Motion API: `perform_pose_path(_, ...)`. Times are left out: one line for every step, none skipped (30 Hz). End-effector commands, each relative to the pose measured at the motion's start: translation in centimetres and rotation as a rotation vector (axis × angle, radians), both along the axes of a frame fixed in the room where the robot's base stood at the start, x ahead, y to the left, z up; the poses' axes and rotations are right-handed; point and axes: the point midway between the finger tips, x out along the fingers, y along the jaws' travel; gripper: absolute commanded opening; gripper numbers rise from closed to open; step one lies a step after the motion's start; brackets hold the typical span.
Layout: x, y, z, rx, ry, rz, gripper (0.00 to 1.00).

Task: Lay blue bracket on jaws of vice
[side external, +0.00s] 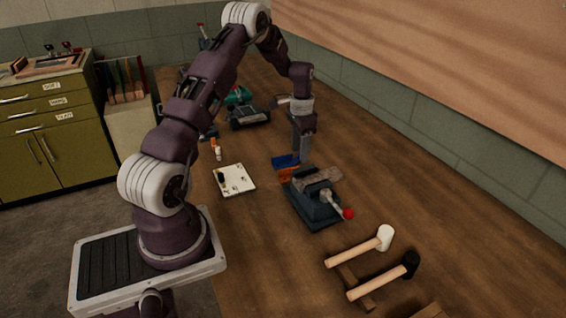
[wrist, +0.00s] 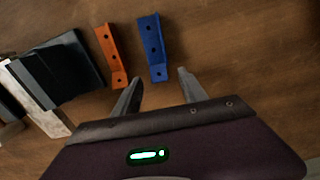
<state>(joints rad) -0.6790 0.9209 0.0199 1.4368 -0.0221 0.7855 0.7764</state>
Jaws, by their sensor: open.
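The blue bracket (wrist: 153,46), an angled strip with several holes, lies on the wooden bench in the wrist view; it also shows in the side view (side external: 285,160). An orange bracket (wrist: 112,57) of similar shape lies beside it, to its left, and shows in the side view (side external: 289,174). The vice (side external: 313,205), with dark body, grey jaws and a red-tipped handle, stands just in front of the brackets; part of it is at the left of the wrist view (wrist: 60,70). My gripper (wrist: 156,78) is open and empty, its fingertips near the blue bracket's lower end.
White and black mallets (side external: 384,238) (side external: 410,264) lie on the bench in front of the vice. A white board (side external: 234,180) lies left of it, with small bottles (side external: 217,152) behind. The bench right of the vice is clear.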

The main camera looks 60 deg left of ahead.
Motion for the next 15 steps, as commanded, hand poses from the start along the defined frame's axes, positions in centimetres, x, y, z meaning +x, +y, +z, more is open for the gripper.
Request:
perform_pose_path(0.01, -0.09, -0.77, -0.001, 0.001, -0.001, 0.50)
perform_pose_path(0.01, -0.10, -1.11, -0.002, 0.001, -0.001, 0.50)
perform_pose_path(0.03, -0.08, -1.40, -0.001, 0.000, -0.001, 0.50)
perform_pose_path(0.05, -0.08, -1.50, 0.000, -0.001, -0.001, 0.50)
perform_pose_path(0.07, -0.07, -1.55, 0.001, -0.001, -0.001, 0.50)
perform_pose_path(0.08, -0.07, -1.55, 0.001, -0.002, -0.001, 0.50)
perform_pose_path(0.08, -0.07, -1.53, 0.001, -0.002, -0.001, 0.50)
perform_pose_path(0.08, -0.08, -1.52, 0.001, -0.002, -0.001, 0.50)
perform_pose_path(0.08, -0.08, -1.51, 0.001, -0.002, -0.001, 0.50)
perform_pose_path(0.07, -0.09, -1.51, 0.001, -0.002, -0.001, 0.48)
perform_pose_path(0.07, -0.09, -1.51, 0.001, -0.001, -0.001, 0.42)
perform_pose_path(0.07, -0.09, -1.50, 0.001, -0.001, -0.001, 0.34)
perform_pose_path(0.07, -0.09, -1.49, 0.001, -0.001, -0.001, 0.28)
perform_pose_path(0.07, -0.09, -1.49, 0.001, -0.001, -0.001, 0.23)
perform_pose_path(0.07, -0.10, -1.49, 0.001, -0.001, -0.001, 0.15)
